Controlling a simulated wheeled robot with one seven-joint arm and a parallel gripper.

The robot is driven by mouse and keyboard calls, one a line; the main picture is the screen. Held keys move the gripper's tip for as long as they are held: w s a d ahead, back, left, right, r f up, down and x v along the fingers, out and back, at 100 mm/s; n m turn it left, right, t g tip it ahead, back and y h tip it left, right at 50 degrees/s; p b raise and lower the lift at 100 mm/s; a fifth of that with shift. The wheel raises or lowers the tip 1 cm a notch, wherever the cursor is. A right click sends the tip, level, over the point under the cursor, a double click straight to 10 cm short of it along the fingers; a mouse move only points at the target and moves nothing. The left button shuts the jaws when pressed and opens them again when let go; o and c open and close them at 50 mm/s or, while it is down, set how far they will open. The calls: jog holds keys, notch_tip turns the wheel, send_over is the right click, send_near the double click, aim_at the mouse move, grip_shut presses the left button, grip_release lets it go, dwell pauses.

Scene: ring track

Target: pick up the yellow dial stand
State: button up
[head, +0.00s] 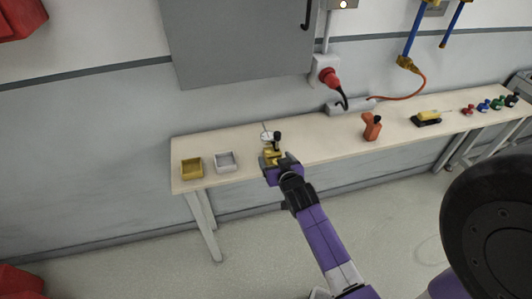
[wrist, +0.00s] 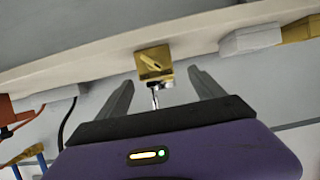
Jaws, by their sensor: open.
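The yellow dial stand (head: 270,153) stands on the long bench near its front edge, with a round white dial and a dark knob on top. In the wrist view its yellow base (wrist: 154,63) and a thin metal post show between my two fingertips, with a gap on each side. My gripper (wrist: 158,78) is open and empty, and no contact is visible. In the head view my gripper (head: 281,165) is right at the stand's near side and hides part of its base.
The bench (head: 320,143) also holds a yellow tray (head: 192,170) and a white tray (head: 225,163) to the left. To the right are an orange tool (head: 371,127), a yellow-black device (head: 427,118) and several small coloured items. A grey panel (head: 240,42) hangs behind.

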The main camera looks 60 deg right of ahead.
aim_at(272, 153)
jog(key=shift+s+p+x, duration=0.2)
jog(key=shift+p+x, duration=0.4)
jog(key=shift+x, duration=2.55)
jog(key=shift+d+f, duration=0.1)
jog(key=shift+d, duration=0.05)
grip_shut()
jog(key=shift+w+d+r, duration=0.1)
jog(key=shift+r, duration=0.15)
